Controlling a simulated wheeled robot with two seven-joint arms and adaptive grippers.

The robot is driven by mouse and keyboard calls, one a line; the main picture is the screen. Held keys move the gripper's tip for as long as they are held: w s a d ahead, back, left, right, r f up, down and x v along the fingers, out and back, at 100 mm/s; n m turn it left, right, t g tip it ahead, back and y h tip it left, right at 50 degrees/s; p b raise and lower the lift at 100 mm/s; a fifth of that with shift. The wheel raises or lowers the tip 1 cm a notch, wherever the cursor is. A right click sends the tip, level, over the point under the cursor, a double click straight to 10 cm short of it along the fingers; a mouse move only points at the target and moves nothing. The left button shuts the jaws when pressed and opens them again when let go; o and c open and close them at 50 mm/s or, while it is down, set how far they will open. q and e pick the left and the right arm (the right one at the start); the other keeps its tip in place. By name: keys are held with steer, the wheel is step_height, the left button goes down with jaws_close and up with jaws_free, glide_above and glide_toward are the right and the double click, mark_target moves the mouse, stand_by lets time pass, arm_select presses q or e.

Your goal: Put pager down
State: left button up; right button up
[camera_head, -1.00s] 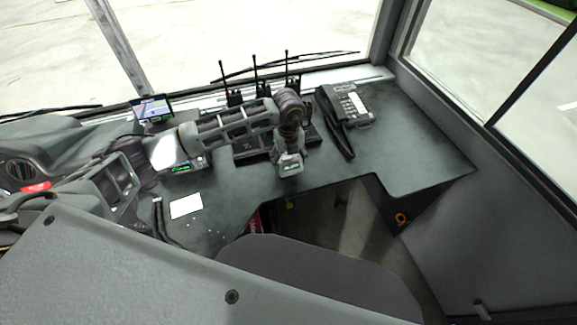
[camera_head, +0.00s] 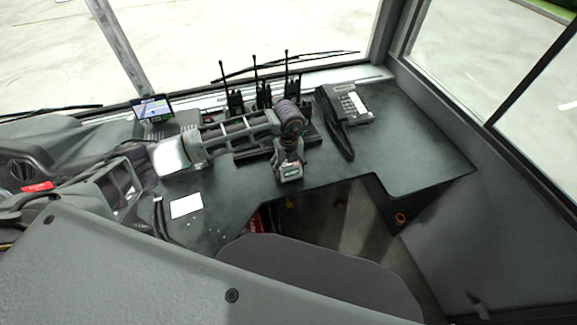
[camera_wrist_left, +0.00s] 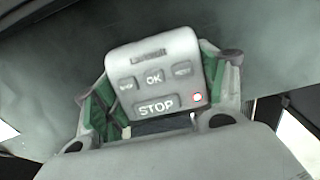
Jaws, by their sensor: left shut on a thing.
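The pager (camera_wrist_left: 155,75) is a light grey box with OK and STOP buttons and a small red light. It sits between the two green-padded fingers of my left gripper (camera_wrist_left: 165,88), which is shut on it. In the head view my left gripper (camera_head: 289,172) points down over the dark dashboard counter (camera_head: 235,200), near its front edge. The pager is hard to make out there. I cannot tell whether it touches the counter. My right gripper is not in view.
Several upright radios with antennas (camera_head: 236,102) stand in a dark charger behind the gripper. A desk phone (camera_head: 355,105) is to the right, with clear counter beyond it. A white card (camera_head: 186,206) lies to the left. A small screen (camera_head: 152,108) stands at the back left.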

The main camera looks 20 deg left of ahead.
arm_select(q)
steer(key=shift+f, duration=0.1)
steer(key=o, duration=1.2)
steer(key=shift+r, duration=0.2)
step_height(320, 180, up, 12)
steer(key=shift+b, duration=0.55)
